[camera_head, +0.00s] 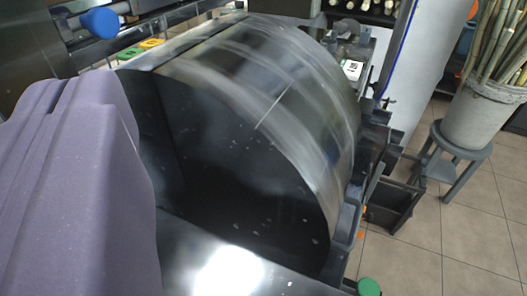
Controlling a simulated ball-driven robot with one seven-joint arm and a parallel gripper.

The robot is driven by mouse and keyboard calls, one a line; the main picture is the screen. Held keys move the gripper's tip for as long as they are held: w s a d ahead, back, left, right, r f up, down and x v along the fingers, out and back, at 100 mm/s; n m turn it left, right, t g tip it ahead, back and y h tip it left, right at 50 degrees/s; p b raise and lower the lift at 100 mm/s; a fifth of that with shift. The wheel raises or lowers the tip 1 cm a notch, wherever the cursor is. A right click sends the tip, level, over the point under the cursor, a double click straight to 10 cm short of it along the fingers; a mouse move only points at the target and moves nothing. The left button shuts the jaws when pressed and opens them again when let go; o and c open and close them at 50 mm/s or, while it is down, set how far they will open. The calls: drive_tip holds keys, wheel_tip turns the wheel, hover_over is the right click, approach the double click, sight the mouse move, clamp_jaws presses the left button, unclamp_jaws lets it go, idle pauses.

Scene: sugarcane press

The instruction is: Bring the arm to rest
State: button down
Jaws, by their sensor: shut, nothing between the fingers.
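A large purple-grey body (75,190) fills the left side of the head camera view; it looks like part of my own arm. My gripper's fingers do not show. Right beside that body stands the sugarcane press, with a big dark drum-shaped housing (235,170) under a curved, clear or glossy cover (285,85). The cover looks blurred. The purple-grey body overlaps the left edge of the housing, and I cannot tell whether they touch.
A blue knob (101,22) and green and yellow buttons (140,47) are at the upper left. A grey bucket of cane stalks (483,110) stands on a round stool (455,150) at the right. A green knob (368,287) sits low. Tiled floor (425,240) is open at lower right.

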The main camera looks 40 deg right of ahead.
drive_tip(key=s+a+r+y, duration=0.1)
drive_tip(key=s+a+r, duration=0.25)
drive_tip(key=r, duration=0.35)
drive_tip(key=s+a+r+n, duration=0.1)
drive_tip(key=s+a+r, duration=0.2)
drive_tip(key=a+r, duration=0.3)
drive_tip(key=s+a+r+y, duration=0.1)
drive_tip(key=s+a+r, duration=0.2)
drive_tip(key=r, duration=0.5)
drive_tip(key=s+a+r+y, duration=0.1)
drive_tip(key=s+a+r, duration=0.3)
drive_tip(key=s, duration=0.3)
drive_tip(key=s+a+r+n+g+y, duration=0.1)
drive_tip(key=s+a+r, duration=0.3)
drive_tip(key=s, duration=0.4)
drive_tip(key=s+a+r+n+g+y, duration=0.1)
drive_tip(key=s+a+r, duration=0.3)
drive_tip(key=s+r, duration=0.2)
drive_tip(key=shift+s, duration=0.7)
